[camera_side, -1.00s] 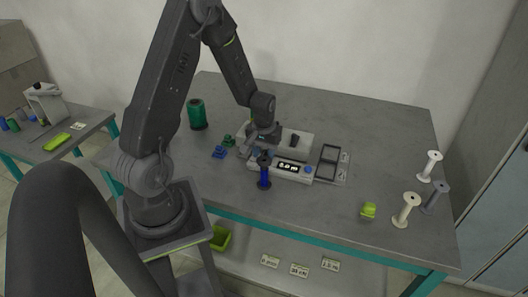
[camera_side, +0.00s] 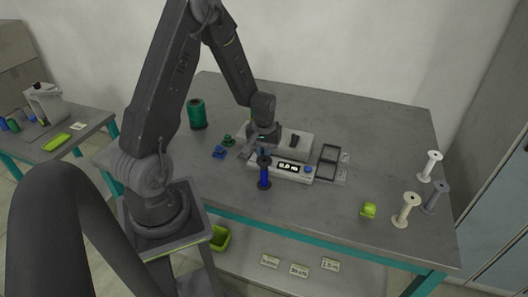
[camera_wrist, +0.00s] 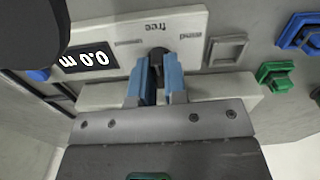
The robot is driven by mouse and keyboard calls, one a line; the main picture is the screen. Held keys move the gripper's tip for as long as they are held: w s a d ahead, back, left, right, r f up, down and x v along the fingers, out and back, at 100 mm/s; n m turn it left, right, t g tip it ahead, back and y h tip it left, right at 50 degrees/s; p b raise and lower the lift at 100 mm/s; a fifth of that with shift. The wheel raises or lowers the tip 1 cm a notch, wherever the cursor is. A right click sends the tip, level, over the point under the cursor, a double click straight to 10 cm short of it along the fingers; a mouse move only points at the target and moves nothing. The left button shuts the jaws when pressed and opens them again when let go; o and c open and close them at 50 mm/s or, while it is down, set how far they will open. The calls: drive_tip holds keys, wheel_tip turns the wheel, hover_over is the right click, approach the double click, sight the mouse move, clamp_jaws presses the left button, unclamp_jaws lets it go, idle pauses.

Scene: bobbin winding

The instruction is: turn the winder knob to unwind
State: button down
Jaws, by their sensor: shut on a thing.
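The winder (camera_side: 300,146) is a pale box on the table with a dark display. In the wrist view the winder's panel (camera_wrist: 105,33) shows upside down, with the words "free" and "wind" and a display (camera_wrist: 88,60) that appears to read 0.0 m. My gripper (camera_wrist: 160,62) has its blue fingers shut on the dark winder knob (camera_wrist: 158,51), just below the word "free". The fingers hide most of the knob. In the side view my gripper (camera_side: 258,139) is at the winder's left end. A dark blue bobbin (camera_side: 264,175) stands at the winder's front left.
Blue (camera_side: 219,152) and green (camera_side: 229,140) pieces lie left of the winder. A green spool (camera_side: 197,114) stands behind them. A dark two-part tray (camera_side: 328,161) is on the right.

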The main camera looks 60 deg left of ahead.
drive_tip(key=n, duration=0.4)
drive_tip(key=shift+n, duration=2.1)
drive_tip(key=c, duration=1.2)
unclamp_jaws()
drive_tip(key=shift+o, duration=0.2)
wheel_tip(320, 180, up, 14)
drive_tip(key=shift+f, duration=0.1)
